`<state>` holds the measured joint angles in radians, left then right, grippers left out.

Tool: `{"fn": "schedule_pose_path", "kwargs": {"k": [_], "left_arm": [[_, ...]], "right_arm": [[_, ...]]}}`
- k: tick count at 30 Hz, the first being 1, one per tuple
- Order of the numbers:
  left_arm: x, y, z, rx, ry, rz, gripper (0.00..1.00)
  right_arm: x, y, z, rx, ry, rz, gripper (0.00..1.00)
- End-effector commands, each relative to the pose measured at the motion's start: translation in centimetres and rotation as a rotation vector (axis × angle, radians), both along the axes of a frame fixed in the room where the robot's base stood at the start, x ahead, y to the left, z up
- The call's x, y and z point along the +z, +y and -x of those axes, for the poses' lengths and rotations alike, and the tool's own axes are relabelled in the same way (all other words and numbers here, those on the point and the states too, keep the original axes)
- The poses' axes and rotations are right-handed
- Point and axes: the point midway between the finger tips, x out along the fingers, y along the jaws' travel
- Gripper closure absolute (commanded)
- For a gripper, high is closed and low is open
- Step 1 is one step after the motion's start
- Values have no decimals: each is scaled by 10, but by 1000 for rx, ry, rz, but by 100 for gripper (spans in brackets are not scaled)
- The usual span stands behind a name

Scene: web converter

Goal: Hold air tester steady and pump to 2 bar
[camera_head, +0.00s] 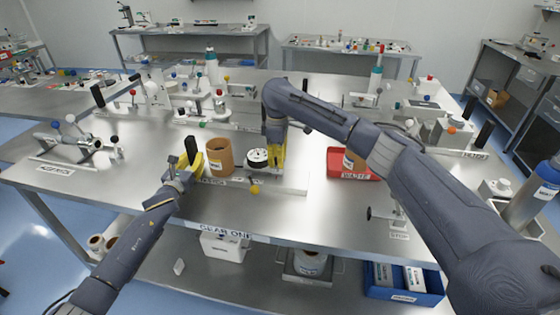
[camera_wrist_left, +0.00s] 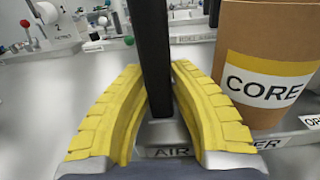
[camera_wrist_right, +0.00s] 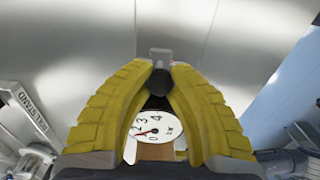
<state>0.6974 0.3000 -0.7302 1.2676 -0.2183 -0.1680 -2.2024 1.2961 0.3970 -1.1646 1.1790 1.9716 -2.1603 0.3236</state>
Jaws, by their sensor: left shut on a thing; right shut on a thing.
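The air tester stands at the bench's front edge. Its label (camera_wrist_left: 168,152), partly hidden, reads "AIR" in the left wrist view. My left gripper (camera_head: 189,160) is shut around its upright black post (camera_wrist_left: 152,50). The round white gauge (camera_head: 258,155) stands to the right of the post. It also shows in the right wrist view (camera_wrist_right: 158,128), with a red needle pointing left near the small figures; the exact reading is unclear. My right gripper (camera_head: 276,153) is shut on a black knob (camera_wrist_right: 160,81) beside the gauge. The fingers hide part of the knob.
A brown core (camera_head: 219,158) labelled "CORE" stands close right of my left gripper. A yellow ball (camera_head: 255,189) is at the front edge. A red bin (camera_head: 350,176) is to the right, partly under my right arm. Other fixtures stand behind; the bench at front left is clear.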

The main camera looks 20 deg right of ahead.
Motion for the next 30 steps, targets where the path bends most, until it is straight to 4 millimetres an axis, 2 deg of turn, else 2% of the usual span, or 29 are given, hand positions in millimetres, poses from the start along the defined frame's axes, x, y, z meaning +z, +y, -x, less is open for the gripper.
{"fn": "schedule_pose_path", "kwargs": {"k": [1, 9, 10, 20, 23, 30], "left_arm": [[-13, 1, 2, 3, 17, -9, 100], [-13, 1, 2, 3, 17, -9, 100], [-13, 1, 2, 3, 17, -9, 100], [-13, 1, 2, 3, 17, -9, 100], [-13, 1, 2, 3, 17, -9, 100], [-13, 1, 2, 3, 17, -9, 100]], "right_arm": [[1, 1, 0, 2, -1, -2, 82], [0, 0, 0, 1, 0, -1, 51], [0, 0, 0, 1, 0, -1, 49], [5, 0, 0, 1, -1, 0, 49], [17, -1, 0, 2, -3, 1, 49], [58, -1, 0, 1, -4, 1, 49]]}}
